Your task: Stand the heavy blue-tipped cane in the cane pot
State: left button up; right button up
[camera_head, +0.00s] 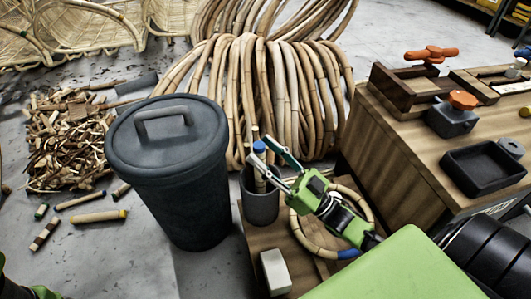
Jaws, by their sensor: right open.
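The cane pot (261,207) is a grey cylinder standing upright on the low wooden bench. A pale cane with a blue tip (259,147) stands in it, slightly tilted, its lower end hidden by the pot wall. Another cane end shows just behind it. My right gripper (261,150) reaches in from the lower right. Its two fingers are apart, with the blue tip between or very near them; I cannot tell if either finger touches it. My left gripper is not in view; only a green and black part of mine shows at the lower left edge.
A lidded dark bin (175,190) stands close left of the pot. A bent cane hoop (305,237) with a blue end lies under my right arm. A pale block (275,272) sits at the bench front. A wooden workbench (395,150) stands right; coiled rattan (270,95) lies behind.

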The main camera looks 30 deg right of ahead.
jog(key=shift+f, duration=0.1)
jog(key=v, duration=1.2)
dwell(0.5)
